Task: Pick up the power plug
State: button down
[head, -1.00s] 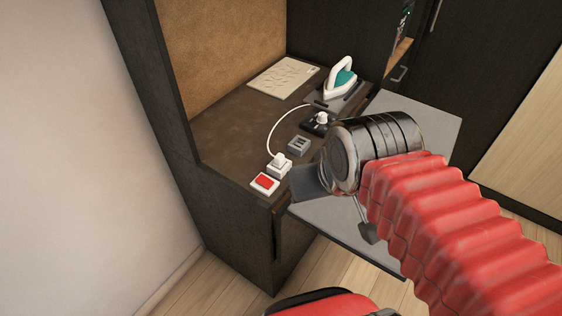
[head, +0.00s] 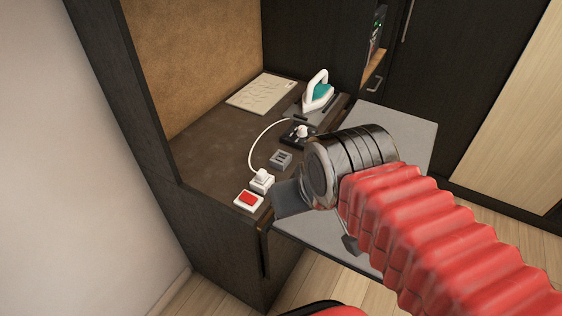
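The white power plug (head: 261,176) stands in a white socket block (head: 263,185) near the front of the dark counter. A white cord arcs from it toward the back, to the black block with a knob. My gripper (head: 292,196) is just right of the plug, at the counter's front edge, and apart from it in the picture. I see it from behind. A grey wedge-shaped part shows at its left and a small dark part lower right. The wrist hides the rest, so its opening and any contents cannot be made out.
A red switch (head: 249,199) sits in front of the plug. Behind are a grey socket block (head: 281,158), a black block with a white knob (head: 299,133), a teal and white iron (head: 317,92) and a cream panel (head: 262,93). A grey board (head: 405,128) extends right.

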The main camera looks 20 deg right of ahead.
aim_at(262, 177)
jog(key=k, duration=1.3)
jog(key=u, duration=0.65)
jog(key=i, duration=1.35)
jog(key=u, duration=0.05)
